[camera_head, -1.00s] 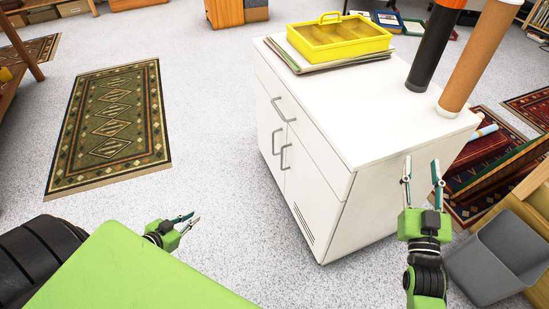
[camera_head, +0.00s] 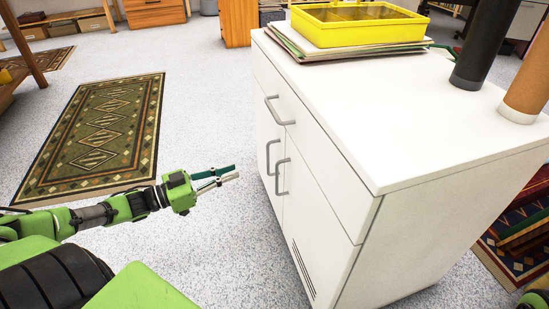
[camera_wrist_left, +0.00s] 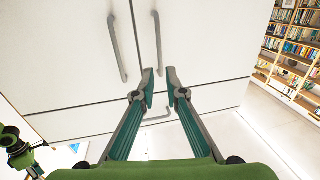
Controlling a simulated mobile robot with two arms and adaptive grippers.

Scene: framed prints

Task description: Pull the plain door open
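A white cabinet (camera_head: 405,235) has a drawer above two doors. The plain door (camera_head: 263,127) is the far, left one, without vent slots. Its grey bar handle (camera_head: 268,160) is upright beside the slotted door's handle (camera_head: 282,177). In the left wrist view, which looks upside down, the plain door (camera_wrist_left: 205,45) is on the right with its handle (camera_wrist_left: 158,42). My left gripper (camera_head: 226,174) points at the handles from the left, apart from them. The wrist view shows its fingers (camera_wrist_left: 159,74) open, with nothing between them. My right gripper's fingers are not visible.
The drawer handle (camera_head: 278,110) is above the door handles. A yellow tray (camera_head: 360,30) on folders and two tall tubes stand on the cabinet. A green patterned rug (camera_head: 97,140) lies left. The floor before the doors is clear.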

